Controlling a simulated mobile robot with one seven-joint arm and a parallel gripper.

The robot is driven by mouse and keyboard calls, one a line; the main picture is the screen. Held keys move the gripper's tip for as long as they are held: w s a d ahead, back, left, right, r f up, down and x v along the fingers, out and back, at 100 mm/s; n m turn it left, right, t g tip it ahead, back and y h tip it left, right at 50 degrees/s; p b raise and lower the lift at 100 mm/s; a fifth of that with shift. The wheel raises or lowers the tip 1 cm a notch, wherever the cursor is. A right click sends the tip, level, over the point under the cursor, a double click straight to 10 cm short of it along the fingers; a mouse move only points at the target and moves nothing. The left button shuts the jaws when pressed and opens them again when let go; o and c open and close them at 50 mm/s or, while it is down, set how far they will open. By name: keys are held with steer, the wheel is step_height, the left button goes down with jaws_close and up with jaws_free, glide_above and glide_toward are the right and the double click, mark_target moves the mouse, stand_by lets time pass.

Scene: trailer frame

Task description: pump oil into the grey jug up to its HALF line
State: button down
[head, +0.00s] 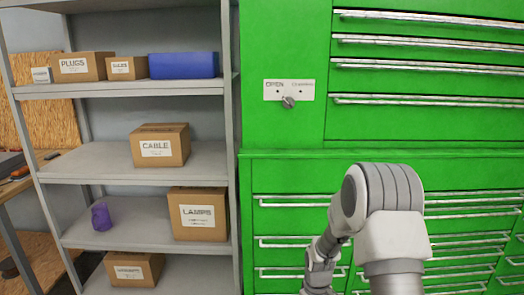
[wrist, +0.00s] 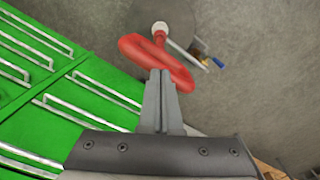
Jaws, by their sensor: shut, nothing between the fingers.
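My gripper (wrist: 160,75) points down in the wrist view, with its two grey fingers pressed together and nothing between them. A dark grey round surface (wrist: 190,16) shows behind the knob. I cannot tell whether these belong to the oil pump. The grey jug and its HALF line are not recognisable in either view. The head view does not show my gripper.
A green drawer cabinet (head: 290,172) with protruding bar handles fills the right in the head view. It bears a switch plate (head: 289,90). A grey shelf rack (head: 110,88) with labelled boxes and a purple item (head: 101,217) stands left. Grey floor (wrist: 275,105) is mostly bare.

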steer(key=shift+f, duration=0.25)
steer(key=shift+r, duration=0.15)
steer(key=shift+r+p, duration=1.1)
steer(key=shift+r, duration=0.6)
steer(key=shift+r, duration=0.1)
